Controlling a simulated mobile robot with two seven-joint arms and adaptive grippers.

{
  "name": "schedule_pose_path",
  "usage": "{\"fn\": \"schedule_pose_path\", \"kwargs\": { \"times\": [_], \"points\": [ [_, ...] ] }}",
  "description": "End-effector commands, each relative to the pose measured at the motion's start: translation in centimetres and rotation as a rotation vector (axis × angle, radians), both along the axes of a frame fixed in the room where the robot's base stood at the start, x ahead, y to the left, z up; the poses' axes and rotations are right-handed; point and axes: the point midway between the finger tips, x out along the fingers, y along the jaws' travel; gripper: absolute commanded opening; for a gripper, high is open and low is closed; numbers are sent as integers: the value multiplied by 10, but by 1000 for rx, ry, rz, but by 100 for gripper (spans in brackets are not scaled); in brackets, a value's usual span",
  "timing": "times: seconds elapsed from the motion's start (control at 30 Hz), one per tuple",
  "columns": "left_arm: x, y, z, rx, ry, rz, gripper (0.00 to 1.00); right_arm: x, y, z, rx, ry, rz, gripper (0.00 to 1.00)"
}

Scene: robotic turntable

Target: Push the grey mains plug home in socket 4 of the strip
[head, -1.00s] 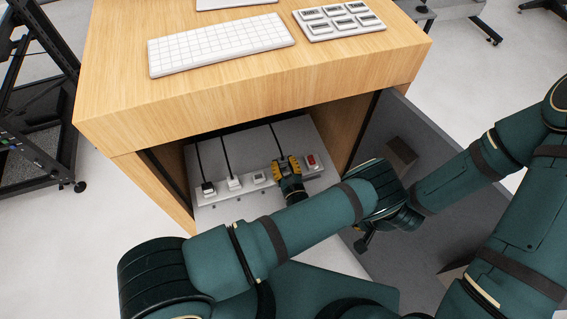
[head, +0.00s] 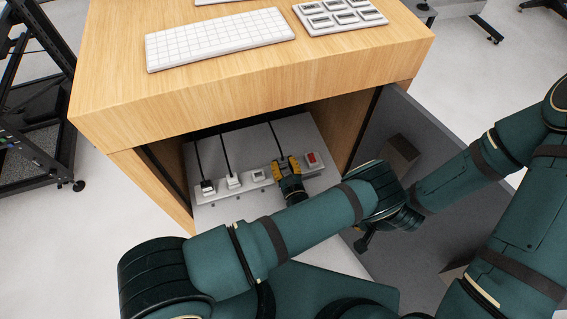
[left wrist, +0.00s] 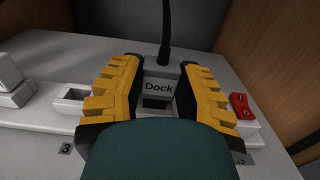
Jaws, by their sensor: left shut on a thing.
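The white socket strip (head: 273,182) lies in the open cabinet under the desk top. My left gripper (head: 287,167) is over its right part, between an empty socket (head: 258,176) and the red switch (head: 311,158). In the left wrist view the yellow-padded fingers (left wrist: 158,90) are shut on the sides of the grey plug (left wrist: 160,86), marked "Dock", with a dark cord rising from it. A dark opening shows just below the plug. How deep the plug sits cannot be told. The "3" label (left wrist: 65,149) marks the empty socket at left.
Two plugs, one with a black cord (head: 208,187) and one white (head: 234,181), sit in the strip's left sockets. Wooden cabinet walls enclose the strip at both sides. A keyboard (head: 220,40) and a button panel (head: 340,14) lie on the desk top.

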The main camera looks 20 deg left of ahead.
Motion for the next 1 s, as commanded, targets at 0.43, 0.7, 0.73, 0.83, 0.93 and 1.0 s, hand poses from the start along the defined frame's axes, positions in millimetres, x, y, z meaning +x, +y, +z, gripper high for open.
{"fn": "schedule_pose_path", "kwargs": {
  "times": [0.43,0.7,0.73,0.83,0.93,1.0],
  "points": [
    [0,0,-11,0,0,0,0,0,0,-9,0,0,0,0],
    [0,0,-14,0,0,0,63,0,0,-11,0,0,0,0],
    [0,0,-14,0,0,0,63,0,0,-11,0,0,0,0],
    [0,0,-14,0,0,0,63,0,0,-11,0,0,0,0],
    [0,0,-14,0,0,0,63,0,0,-11,0,0,0,0],
    [0,0,-13,0,0,0,63,0,0,-11,0,0,0,0]
  ]
}}
